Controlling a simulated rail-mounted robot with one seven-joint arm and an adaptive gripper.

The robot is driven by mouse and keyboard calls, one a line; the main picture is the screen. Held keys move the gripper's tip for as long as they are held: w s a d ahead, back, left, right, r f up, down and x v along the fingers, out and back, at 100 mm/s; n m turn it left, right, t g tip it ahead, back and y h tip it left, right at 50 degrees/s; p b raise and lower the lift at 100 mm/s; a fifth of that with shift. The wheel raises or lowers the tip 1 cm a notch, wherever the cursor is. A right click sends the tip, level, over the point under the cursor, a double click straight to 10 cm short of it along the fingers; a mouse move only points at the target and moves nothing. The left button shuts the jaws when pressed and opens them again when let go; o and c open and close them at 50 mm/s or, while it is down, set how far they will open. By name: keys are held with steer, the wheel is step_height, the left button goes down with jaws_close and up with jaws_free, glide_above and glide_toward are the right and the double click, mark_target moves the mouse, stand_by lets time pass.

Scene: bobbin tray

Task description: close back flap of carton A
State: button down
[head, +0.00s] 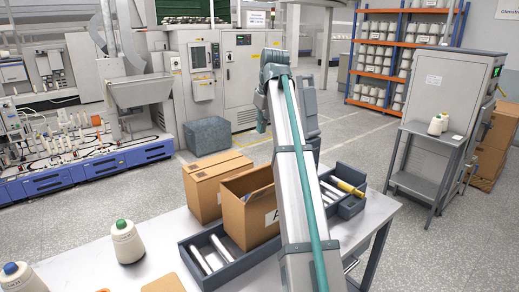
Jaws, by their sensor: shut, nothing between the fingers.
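Carton A (238,216) is a brown cardboard box with a white label marked A on its front side. It stands on a dark grey roller conveyor (232,268) on the table. Its top looks open, with something dark grey showing just inside the rim. My arm crosses in front of its right side and hides that part, so I cannot make out the back flap. My gripper is not visible; my raised arm bends over at its top, and its far end is hidden behind the nearer link.
A second brown carton (212,182) stands directly behind carton A. A yellow-ended rod (347,188) lies at the conveyor's right end. A green-topped cone (127,243) and a blue-topped cone (20,278) stand at the left.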

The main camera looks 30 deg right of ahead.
steer(key=p+x, duration=0.3)
steer(key=x, duration=0.6)
steer(key=shift+f, duration=0.1)
steer(key=shift+s+d+f+p, duration=0.1)
steer(key=shift+s+f+p, duration=0.15)
steer(key=shift+f, duration=0.4)
steer(key=shift+s+f+p, duration=0.3)
steer(key=shift+f, duration=0.4)
steer(key=shift+s+d+f+p, duration=0.1)
steer(key=shift+s+f+p, duration=0.15)
steer(key=shift+f, duration=0.4)
steer(key=shift+s+f, duration=0.1)
steer(key=f+t+b, duration=0.1)
steer(key=b, duration=0.1)
steer(key=s+f+t+b, duration=0.1)
steer(key=t+b, duration=0.1)
steer(key=s+f+t+y+b, duration=0.1)
steer(key=b, duration=0.1)
steer(key=shift+s+d+f+t, duration=0.15)
steer(key=shift+d+f+t, duration=0.1)
steer(key=shift+d+t, duration=0.05)
steer(key=shift+f, duration=0.1)
